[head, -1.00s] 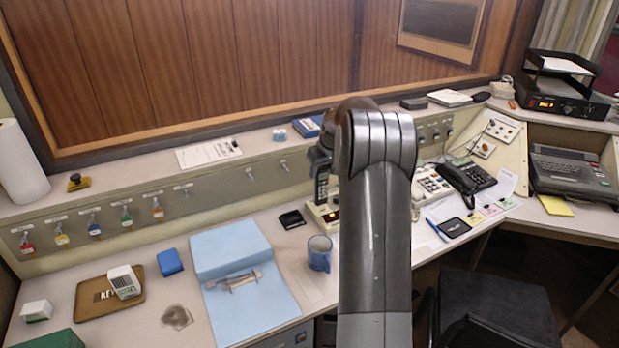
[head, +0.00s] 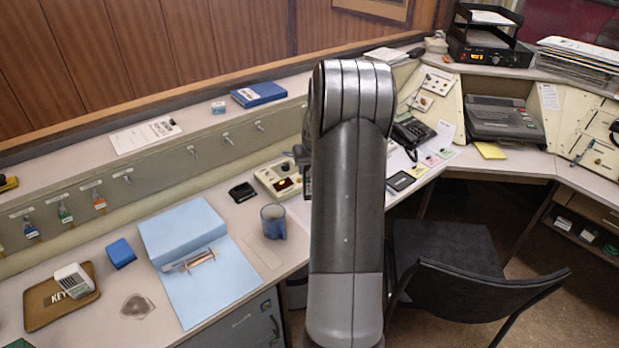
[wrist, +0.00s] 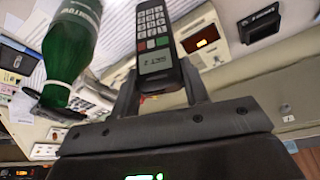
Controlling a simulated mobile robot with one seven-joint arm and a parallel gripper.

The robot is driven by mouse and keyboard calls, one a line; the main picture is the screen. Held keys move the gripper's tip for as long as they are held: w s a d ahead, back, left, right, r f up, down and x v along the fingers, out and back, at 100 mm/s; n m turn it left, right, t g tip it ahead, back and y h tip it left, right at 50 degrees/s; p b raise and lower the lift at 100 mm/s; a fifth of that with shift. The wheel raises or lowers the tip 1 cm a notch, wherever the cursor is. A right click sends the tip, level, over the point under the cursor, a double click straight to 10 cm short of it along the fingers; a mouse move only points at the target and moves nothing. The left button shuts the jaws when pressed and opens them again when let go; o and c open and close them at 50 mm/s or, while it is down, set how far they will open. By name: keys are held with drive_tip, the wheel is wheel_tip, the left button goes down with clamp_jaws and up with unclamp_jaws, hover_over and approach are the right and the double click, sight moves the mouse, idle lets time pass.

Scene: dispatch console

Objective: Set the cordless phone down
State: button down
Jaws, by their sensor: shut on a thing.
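The cordless phone, a dark handset (wrist: 155,45) with pale keys and a small display, is between the fingers of my gripper (wrist: 158,88) in the wrist view. The gripper is shut on it. In the head view my arm hides most of the gripper and phone; only a dark sliver shows at the arm's left edge. A cream base unit (head: 275,178) with a red display sits on the desk just left of my arm. It also shows beside the phone in the wrist view (wrist: 205,57). I cannot tell the phone's height above the desk.
A green bottle (wrist: 72,45) stands close to the phone in the wrist view. A desk phone (head: 412,132) and a chair (head: 450,255) are to the right.

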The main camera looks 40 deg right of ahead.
drive_tip(key=shift+f, duration=1.8)
drive_tip(key=c, duration=0.8)
unclamp_jaws()
